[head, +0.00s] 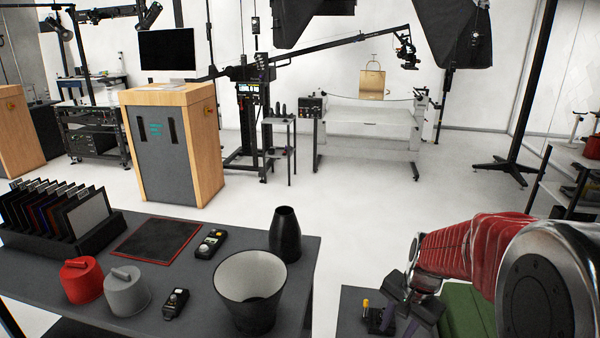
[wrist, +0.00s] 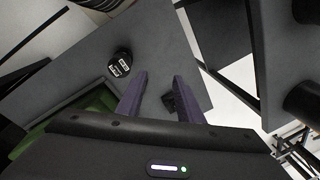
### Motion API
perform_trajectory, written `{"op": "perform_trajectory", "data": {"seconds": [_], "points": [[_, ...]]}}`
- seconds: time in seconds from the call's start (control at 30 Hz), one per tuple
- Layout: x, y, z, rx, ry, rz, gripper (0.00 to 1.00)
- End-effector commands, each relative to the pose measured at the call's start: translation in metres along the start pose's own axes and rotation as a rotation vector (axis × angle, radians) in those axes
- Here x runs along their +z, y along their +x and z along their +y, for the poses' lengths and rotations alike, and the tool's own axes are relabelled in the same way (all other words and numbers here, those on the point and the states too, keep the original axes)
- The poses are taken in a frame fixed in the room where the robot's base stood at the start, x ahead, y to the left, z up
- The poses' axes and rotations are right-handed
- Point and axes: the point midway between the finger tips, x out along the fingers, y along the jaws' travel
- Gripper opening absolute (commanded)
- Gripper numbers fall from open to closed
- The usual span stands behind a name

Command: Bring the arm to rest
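My arm reaches in from the right of the head view in a red, wrinkled sleeve. My gripper (head: 408,300) is at its end, low over a small dark table (head: 352,298). In the wrist view, the two purple-grey fingers of my gripper (wrist: 161,82) stand apart with nothing held between them. The grey tabletop (wrist: 75,62) lies below them. A small dark block (wrist: 172,102) on it shows in the gap between the fingers; I cannot tell how far below it is.
A yellow-topped item (head: 366,306) stands near my gripper. The larger table (head: 205,290) at left holds a dark bucket (head: 250,290), a black vase (head: 285,235) and red and grey weights.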

Motion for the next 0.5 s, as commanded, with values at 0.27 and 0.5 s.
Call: {"op": "perform_trajectory", "data": {"seconds": [0.27, 0.5], "points": [[0.043, -0.043, 0.017, 0.010, -0.299, 0.035, 0.33], [0.076, -0.072, 0.033, 0.019, -0.509, 0.073, 0.33]]}}
